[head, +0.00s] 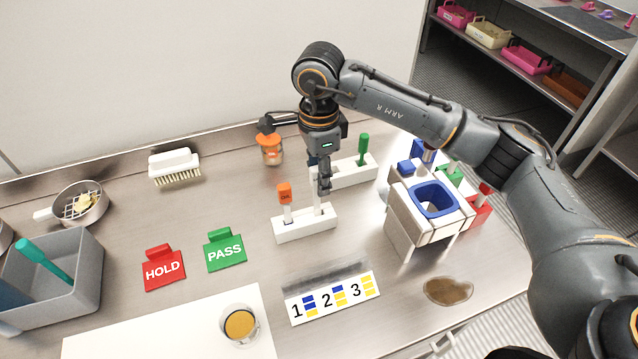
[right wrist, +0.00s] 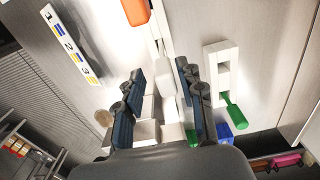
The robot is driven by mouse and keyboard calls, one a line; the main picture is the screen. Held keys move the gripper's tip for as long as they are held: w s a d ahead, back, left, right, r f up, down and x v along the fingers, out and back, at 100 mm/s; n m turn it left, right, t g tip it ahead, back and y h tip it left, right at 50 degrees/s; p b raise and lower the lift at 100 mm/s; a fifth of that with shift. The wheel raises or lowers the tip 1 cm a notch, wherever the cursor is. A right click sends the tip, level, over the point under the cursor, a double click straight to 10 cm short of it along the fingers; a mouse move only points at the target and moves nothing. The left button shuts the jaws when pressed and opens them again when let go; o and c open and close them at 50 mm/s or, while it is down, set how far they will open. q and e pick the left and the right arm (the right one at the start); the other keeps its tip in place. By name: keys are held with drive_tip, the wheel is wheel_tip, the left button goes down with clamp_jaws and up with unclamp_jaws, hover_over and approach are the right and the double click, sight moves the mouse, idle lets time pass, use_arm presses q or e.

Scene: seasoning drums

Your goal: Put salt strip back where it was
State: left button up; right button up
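A white strip (head: 318,205), which I take for the salt strip, stands upright in the front white rack (head: 305,231) beside an orange-topped strip (head: 284,193). My right gripper (head: 324,188) points down over the white strip's upper end. In the right wrist view, the fingers of my right gripper (right wrist: 160,88) are apart, with the white strip (right wrist: 167,82) between them; a gap shows on one side. Whether the strip is fully seated in its slot is hard to tell. My left gripper is not in view.
A rear white rack (head: 347,176) holds a green-topped strip (head: 363,150). An orange jar (head: 271,151) stands behind. A white stand with a blue ring (head: 434,199) is at right. HOLD (head: 163,270) and PASS (head: 225,252) signs, a number card (head: 333,296) and a brown spill (head: 448,291) lie around.

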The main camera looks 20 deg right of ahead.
wheel_tip(320, 180, up, 9)
drive_tip(key=shift+r+b, duration=0.2)
drive_tip(key=shift+b, duration=0.7)
